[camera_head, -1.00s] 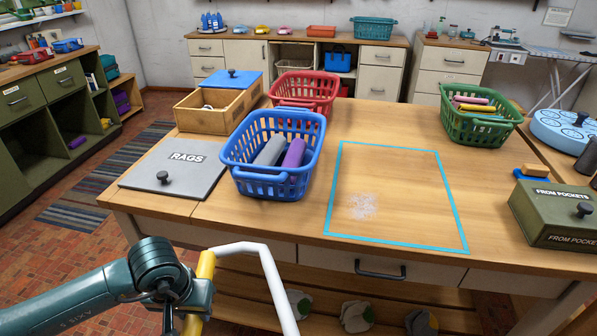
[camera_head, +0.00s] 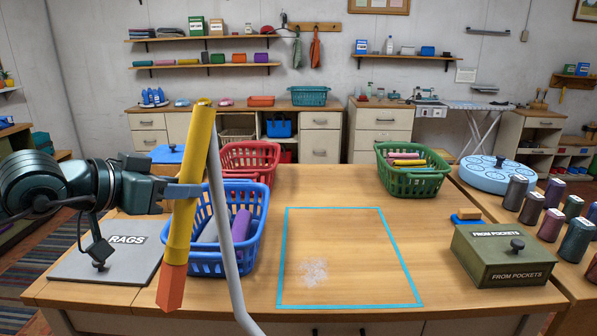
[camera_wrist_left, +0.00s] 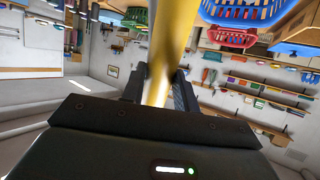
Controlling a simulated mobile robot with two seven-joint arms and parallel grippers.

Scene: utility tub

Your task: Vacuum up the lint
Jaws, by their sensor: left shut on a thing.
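The lint (camera_head: 314,271) is a pale, fuzzy patch on the wooden table, inside the lower left part of a cyan square outline (camera_head: 393,254). My left gripper (camera_head: 192,192) is shut on a yellow vacuum wand (camera_head: 184,215), also seen between the fingers in the left wrist view (camera_wrist_left: 164,62). The wand is nearly upright with its orange-red nozzle (camera_head: 171,288) pointing down, left of the lint and apart from it. A grey hose (camera_head: 220,215) runs down beside the wand. My right gripper is not in view.
A blue basket (camera_head: 250,245) with rolled cloths stands just behind the wand. A red basket (camera_head: 262,160) and a green basket (camera_head: 412,178) are farther back. The grey RAGS lid (camera_head: 90,262) lies left; a green FROM POCKETS box (camera_head: 500,258) stands right. The outlined area is otherwise clear.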

